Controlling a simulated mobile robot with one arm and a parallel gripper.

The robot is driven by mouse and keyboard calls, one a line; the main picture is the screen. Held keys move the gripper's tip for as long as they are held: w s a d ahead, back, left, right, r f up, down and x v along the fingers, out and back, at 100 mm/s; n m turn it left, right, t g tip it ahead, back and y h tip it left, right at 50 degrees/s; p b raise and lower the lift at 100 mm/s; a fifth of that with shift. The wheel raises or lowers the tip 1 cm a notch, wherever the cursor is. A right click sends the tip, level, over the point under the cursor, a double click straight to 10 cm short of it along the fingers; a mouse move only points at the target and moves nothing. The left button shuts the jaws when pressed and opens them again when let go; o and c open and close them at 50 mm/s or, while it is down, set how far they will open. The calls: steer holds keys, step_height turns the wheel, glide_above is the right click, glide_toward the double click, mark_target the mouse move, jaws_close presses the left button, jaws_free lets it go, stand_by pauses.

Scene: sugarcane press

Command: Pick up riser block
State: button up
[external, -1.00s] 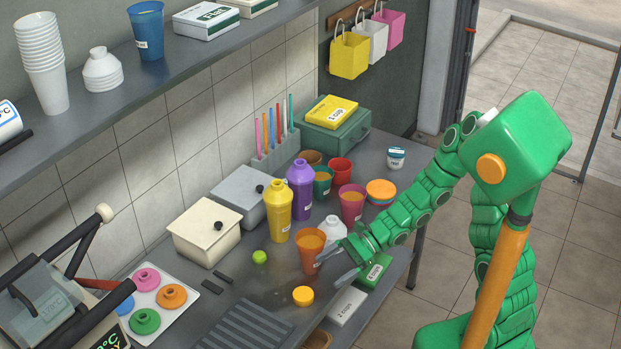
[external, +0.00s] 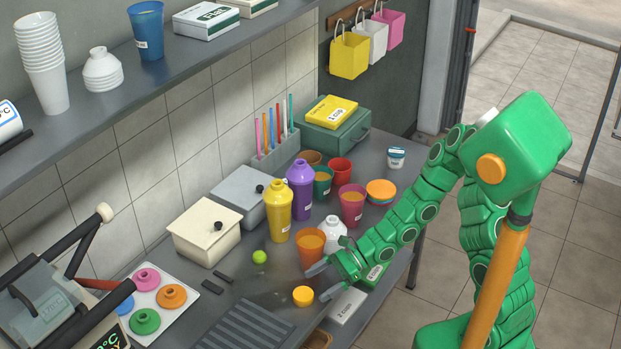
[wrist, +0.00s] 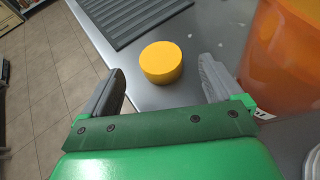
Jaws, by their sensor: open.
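A short round yellow block (external: 303,296) sits on the grey counter near its front edge; it is the likeliest riser block, though no label shows. In the wrist view the yellow block (wrist: 161,63) lies just beyond the fingertips, roughly centred between them. My gripper (external: 325,281) is open and empty, just to the right of the block and low over the counter. In the wrist view the two fingers of my gripper (wrist: 162,76) are spread wider than the block. No contact with the block shows.
An orange cup (external: 311,246) stands close behind the block, near one finger; it fills the right of the wrist view (wrist: 290,50). A ribbed drain mat (external: 245,325) is to the left.

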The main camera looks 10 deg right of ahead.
mark_target(309, 292)
steer(key=shift+s+a+f, duration=0.25)
steer(key=shift+a+f, duration=0.55)
steer(key=shift+a, duration=0.25)
steer(key=shift+x, duration=1.05)
steer(key=c, duration=1.1)
